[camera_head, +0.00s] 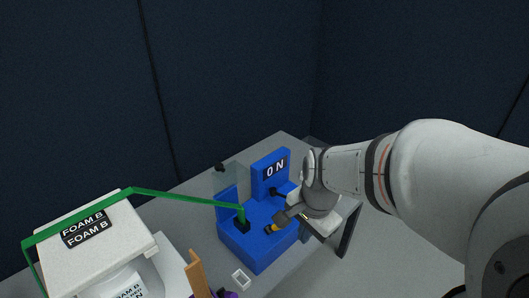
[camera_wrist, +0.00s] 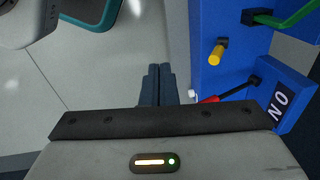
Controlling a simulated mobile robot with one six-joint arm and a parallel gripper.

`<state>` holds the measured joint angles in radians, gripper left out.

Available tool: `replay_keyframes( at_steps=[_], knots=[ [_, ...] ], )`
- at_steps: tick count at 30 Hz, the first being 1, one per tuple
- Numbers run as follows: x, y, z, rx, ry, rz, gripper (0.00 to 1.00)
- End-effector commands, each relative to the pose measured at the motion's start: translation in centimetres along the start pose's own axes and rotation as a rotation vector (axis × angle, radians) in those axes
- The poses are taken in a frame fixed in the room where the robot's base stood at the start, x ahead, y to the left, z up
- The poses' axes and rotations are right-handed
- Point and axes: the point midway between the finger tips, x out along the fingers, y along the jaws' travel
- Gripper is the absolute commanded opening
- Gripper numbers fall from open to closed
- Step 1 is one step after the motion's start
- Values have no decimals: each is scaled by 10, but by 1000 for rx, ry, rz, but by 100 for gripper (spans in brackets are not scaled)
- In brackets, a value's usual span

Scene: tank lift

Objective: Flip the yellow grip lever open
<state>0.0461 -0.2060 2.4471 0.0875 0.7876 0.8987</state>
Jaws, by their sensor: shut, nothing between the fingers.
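The yellow grip lever (camera_wrist: 216,55) is a short yellow handle on a dark pivot, fixed to the face of the blue unit (camera_wrist: 203,20). In the head view its yellow grip (camera_head: 270,229) shows on top of the blue unit (camera_head: 240,248), partly hidden near my wrist. My gripper (camera_wrist: 157,70) is shut and empty. In the wrist view its fingertips are to the left of the yellow grip, with a gap between them. I cannot tell their height relative to it.
A red lever (camera_wrist: 222,95) with a dark pivot sits beside the yellow one, near an ON sign (camera_wrist: 280,103). A green tube (camera_head: 175,196) runs from the unit over a white FOAM B tank (camera_head: 138,240). The grey table (camera_head: 283,138) has bare space behind the unit.

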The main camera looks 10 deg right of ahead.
Motion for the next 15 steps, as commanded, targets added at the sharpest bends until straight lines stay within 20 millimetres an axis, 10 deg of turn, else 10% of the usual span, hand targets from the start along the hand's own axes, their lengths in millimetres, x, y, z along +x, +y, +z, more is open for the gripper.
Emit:
replay_keyframes(
  at_steps=[15],
  knots=[
    [20, -34, -43, 1458, -56, 69, 0]
  ],
)
